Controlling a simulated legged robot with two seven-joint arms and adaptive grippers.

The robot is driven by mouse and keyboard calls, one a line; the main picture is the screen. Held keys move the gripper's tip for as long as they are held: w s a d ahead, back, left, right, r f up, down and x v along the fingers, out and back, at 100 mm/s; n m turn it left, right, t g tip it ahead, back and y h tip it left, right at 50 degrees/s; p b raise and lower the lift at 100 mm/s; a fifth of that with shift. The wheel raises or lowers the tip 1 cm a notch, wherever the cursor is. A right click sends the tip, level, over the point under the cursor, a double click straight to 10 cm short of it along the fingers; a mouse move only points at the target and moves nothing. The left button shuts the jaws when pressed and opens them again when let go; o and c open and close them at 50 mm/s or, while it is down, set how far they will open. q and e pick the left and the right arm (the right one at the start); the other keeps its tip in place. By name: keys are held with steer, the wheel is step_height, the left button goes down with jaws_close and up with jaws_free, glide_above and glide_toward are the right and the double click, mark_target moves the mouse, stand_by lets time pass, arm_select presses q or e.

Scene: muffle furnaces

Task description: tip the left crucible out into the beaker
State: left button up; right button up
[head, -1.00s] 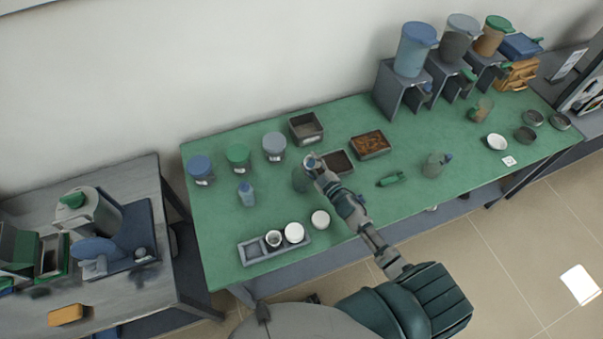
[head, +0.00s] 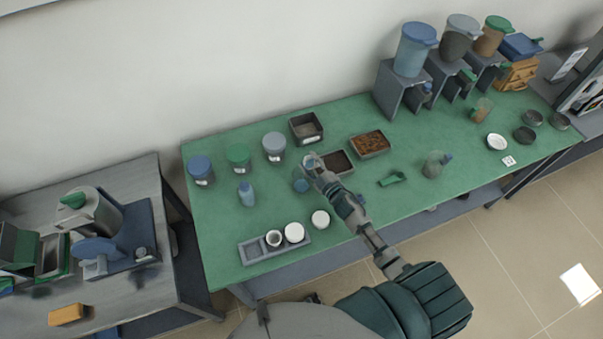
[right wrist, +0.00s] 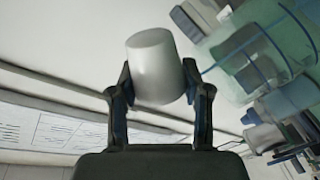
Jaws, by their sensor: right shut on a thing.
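My right gripper (head: 309,166) is over the green table, at the beaker's upper right. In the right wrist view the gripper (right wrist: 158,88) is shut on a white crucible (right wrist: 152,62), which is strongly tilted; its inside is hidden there. In the head view the fingers mostly hide this crucible. The clear beaker (head: 302,181) stands upright on the table just below the gripper, with blue showing in its lower part. A grey tray (head: 250,252) has an empty left slot and two white crucibles (head: 294,232) in the others. My left gripper is not in view.
Three lidded jars (head: 238,157) stand behind the beaker, and a small blue bottle (head: 247,194) stands left of it. Dark pans (head: 370,145) lie behind and right of my gripper. A white round piece (head: 320,219) lies right of the tray.

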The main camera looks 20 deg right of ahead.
steer(key=shift+r+n, duration=0.1)
steer(key=shift+n, duration=0.3)
steer(key=shift+a+n, duration=0.1)
steer(key=shift+n, duration=0.3)
steer(key=shift+r+n, duration=0.1)
steer(key=shift+n, duration=0.3)
stand_by(0.3)
steer(key=shift+a+n, duration=0.1)
steer(key=shift+n, duration=0.2)
